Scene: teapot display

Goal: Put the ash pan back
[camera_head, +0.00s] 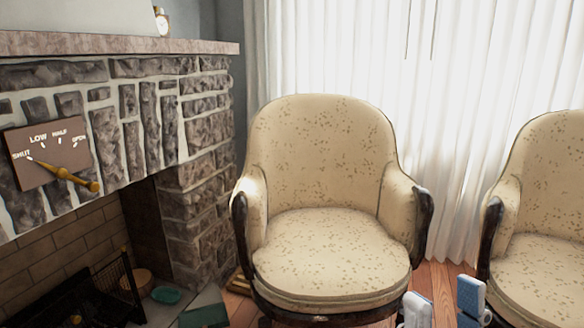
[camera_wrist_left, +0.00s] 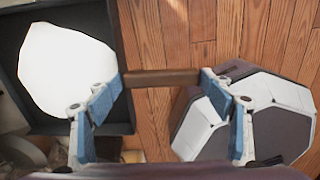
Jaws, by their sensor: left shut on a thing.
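The ash pan (camera_wrist_left: 118,30) is a dark tray with a large white patch inside. It lies at the left of the left wrist view, with a brown bar handle (camera_wrist_left: 160,79) at its right side. My left gripper (camera_wrist_left: 161,88) has its two blue fingers at the ends of this handle and is shut on it. The left gripper does not show clearly in the head view. My right gripper (camera_head: 445,303) is at the bottom right of the head view, its fingers apart and empty.
The stone fireplace (camera_head: 205,150) stands at the left, with a black grate (camera_head: 125,285) in its opening. A brass lever (camera_head: 70,178) on a plate points near SHUT. Two cream armchairs (camera_head: 325,180) (camera_head: 540,200) stand at the middle and right. Wooden floor (camera_wrist_left: 250,25) is bare beside the pan.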

